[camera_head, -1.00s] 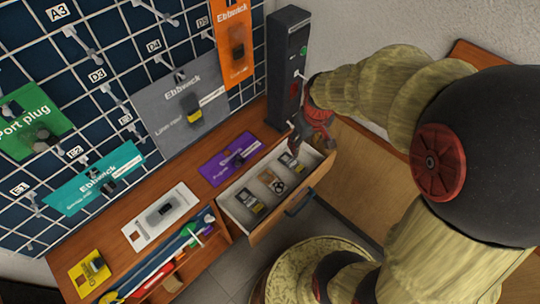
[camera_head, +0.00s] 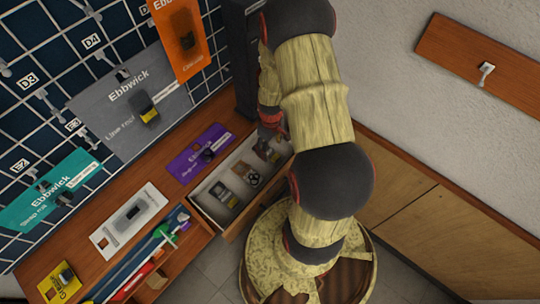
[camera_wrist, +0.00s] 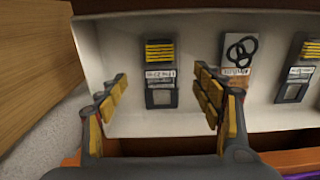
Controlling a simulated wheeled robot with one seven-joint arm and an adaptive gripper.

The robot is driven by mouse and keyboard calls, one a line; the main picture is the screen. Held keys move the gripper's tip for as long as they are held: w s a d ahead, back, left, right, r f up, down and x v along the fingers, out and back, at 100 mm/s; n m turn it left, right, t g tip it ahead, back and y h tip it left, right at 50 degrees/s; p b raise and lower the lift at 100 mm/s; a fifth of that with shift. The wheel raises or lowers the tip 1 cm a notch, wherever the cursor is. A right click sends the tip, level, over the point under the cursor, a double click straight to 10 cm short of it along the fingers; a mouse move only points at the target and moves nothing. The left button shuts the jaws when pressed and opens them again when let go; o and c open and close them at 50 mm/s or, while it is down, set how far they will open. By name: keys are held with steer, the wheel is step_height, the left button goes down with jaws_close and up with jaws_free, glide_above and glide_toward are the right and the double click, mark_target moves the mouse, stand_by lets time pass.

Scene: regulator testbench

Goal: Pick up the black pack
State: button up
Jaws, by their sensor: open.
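The white drawer (camera_head: 208,206) is pulled out and holds a row of flat packs. In the wrist view, a black pack (camera_wrist: 160,74) with yellow bars and a pale label lies on the drawer floor (camera_wrist: 190,124). My gripper (camera_wrist: 160,84) is open, with one finger on each side of this pack and nothing held. In the head view my gripper (camera_head: 270,128) is over the far end of the drawer, where it partly hides that pack. A similar dark pack (camera_wrist: 300,68) lies at the right of the wrist view.
A pack with black rings (camera_wrist: 238,56) lies between the two dark packs. The drawer's walls stand close around. A purple card (camera_head: 200,150) and white card (camera_head: 128,219) lie on the wooden bench; a dark post (camera_head: 241,60) stands behind my gripper.

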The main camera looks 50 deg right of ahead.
mark_target(271, 154)
step_height(271, 154, down, 4)
steer(key=shift+f+b, duration=0.2)
steer(key=shift+b, duration=0.8)
steer(key=shift+s, duration=0.1)
steer(key=shift+c, duration=1)
steer(key=c, duration=1.1)
steer(key=shift+r, duration=0.2)
steer(key=shift+a+r+p, duration=0.2)
steer(key=shift+r+p, duration=0.25)
steer(key=shift+p, duration=0.2)
step_height(271, 154, up, 6)
steer(key=p, duration=0.2)
steer(key=shift+f+p, duration=0.1)
steer(key=shift+p, duration=0.25)
steer(key=a+p, duration=0.1)
steer(key=a, duration=0.5)
steer(key=s+a+p, duration=0.1)
steer(key=a, duration=0.6)
steer(key=a+p, duration=0.1)
steer(key=a, duration=0.5)
steer(key=shift+s+a+p, duration=0.25)
steer(key=shift+a+p, duration=0.05)
steer(key=shift+p, duration=0.1)
